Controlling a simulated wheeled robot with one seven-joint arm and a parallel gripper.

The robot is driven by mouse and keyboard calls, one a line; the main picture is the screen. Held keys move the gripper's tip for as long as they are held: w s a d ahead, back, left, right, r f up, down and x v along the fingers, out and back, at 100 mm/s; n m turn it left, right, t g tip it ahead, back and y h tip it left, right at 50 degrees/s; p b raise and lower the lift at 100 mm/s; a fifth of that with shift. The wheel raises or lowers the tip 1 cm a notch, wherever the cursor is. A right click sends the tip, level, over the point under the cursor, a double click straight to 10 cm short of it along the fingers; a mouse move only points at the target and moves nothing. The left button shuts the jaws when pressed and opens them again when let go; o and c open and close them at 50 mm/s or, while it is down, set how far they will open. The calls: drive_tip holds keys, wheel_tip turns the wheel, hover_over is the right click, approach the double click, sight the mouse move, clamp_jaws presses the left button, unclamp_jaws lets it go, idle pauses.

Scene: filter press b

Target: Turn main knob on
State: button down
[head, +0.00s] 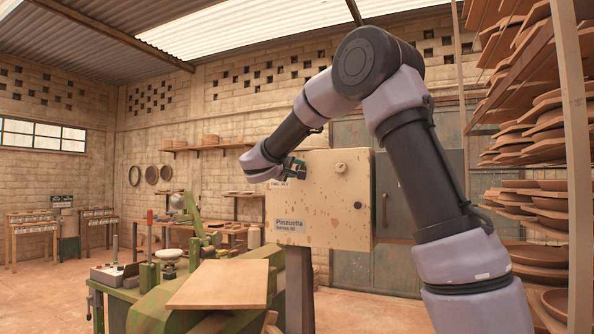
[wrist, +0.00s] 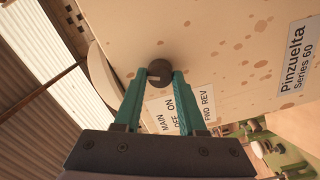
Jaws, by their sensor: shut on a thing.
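The main knob (wrist: 158,69) is a round, dark knob with a pale mark on its face, on the cream control box. My gripper (wrist: 159,77) has its two teal fingers on either side of the knob and is shut on it. A white label (wrist: 180,112) beside it reads MAIN, OFF, ON, with FWD, REV on its other part. I cannot tell surely which word the knob's mark points to. In the head view my gripper (head: 292,168) is at the upper left of the box, and the knob is hidden there.
The control box (head: 325,225) carries a pale round knob (head: 340,168), a small dark knob (head: 357,205) and a Pinzuelta sign (head: 290,225). A wooden board (head: 220,284) lies on the green machine at lower left. Shelves of clay dishes (head: 535,205) stand at right.

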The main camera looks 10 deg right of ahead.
drive_tip(key=shift+m, duration=2.1)
drive_tip(key=shift+c, duration=2.4)
unclamp_jaws()
drive_tip(key=v, duration=1)
drive_tip(key=shift+s+a, duration=0.2)
drive_tip(key=shift+s, duration=0.15)
